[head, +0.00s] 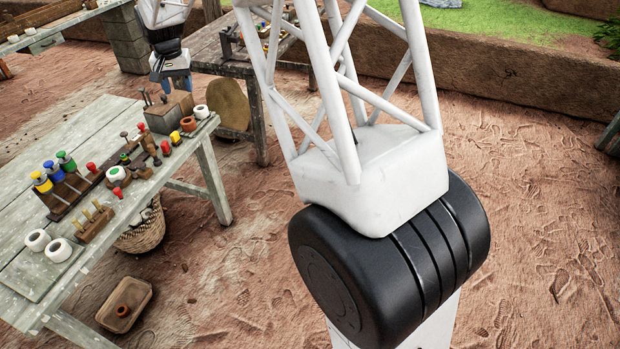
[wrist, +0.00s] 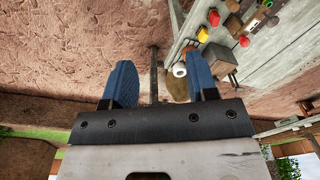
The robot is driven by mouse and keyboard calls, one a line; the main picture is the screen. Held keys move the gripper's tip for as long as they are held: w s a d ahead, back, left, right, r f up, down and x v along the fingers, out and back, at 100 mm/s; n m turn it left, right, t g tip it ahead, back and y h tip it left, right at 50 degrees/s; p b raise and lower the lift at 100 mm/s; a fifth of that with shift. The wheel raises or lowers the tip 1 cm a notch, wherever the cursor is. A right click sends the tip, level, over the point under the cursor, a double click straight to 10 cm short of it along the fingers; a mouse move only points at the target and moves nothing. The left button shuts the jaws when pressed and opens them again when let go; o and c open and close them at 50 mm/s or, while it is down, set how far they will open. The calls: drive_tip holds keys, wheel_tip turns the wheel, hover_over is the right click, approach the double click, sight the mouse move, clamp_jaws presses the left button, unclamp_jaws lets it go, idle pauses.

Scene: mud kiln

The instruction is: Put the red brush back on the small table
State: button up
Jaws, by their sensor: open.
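Several red-topped tools stand on the pale green-grey wooden table (head: 100,118) at the left, among them a red one (head: 91,168) in the rack and another red one (head: 165,147) near the right edge. I cannot tell which, if any, is the red brush. Two red tops (wrist: 213,17) also show in the wrist view. My gripper (head: 177,82) is beyond the table's far end, beside a darker wooden table (head: 215,47). Its blue fingers (wrist: 160,82) are apart with nothing held between them. I cannot tell which table is the small one.
The pale table also holds white pots (head: 59,250), a tool rack (head: 72,192) and a block with tools (head: 168,112). A basket (head: 143,232) and a tray (head: 124,304) are on the ground. A low wall (head: 520,85) runs behind; the earth at right is open.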

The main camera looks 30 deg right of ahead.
drive_tip(key=s+d+r, duration=0.3)
drive_tip(key=s, duration=0.6)
drive_tip(key=s+d+r+n+t, duration=0.1)
drive_tip(key=s+d+r, duration=0.25)
drive_tip(key=s, duration=0.45)
drive_tip(key=s+d+r, duration=0.3)
drive_tip(key=s, duration=0.6)
drive_tip(key=s+d+f+n, duration=0.1)
drive_tip(key=s+d+f, duration=0.1)
drive_tip(key=s, duration=1.2)
drive_tip(key=s+d+f+n, duration=0.1)
drive_tip(key=s+d+f, duration=0.1)
drive_tip(key=s, duration=1.1)
drive_tip(key=shift+s+d+f+t, duration=0.25)
drive_tip(key=shift+s+d+t, duration=0.1)
drive_tip(key=shift+d+t, duration=0.1)
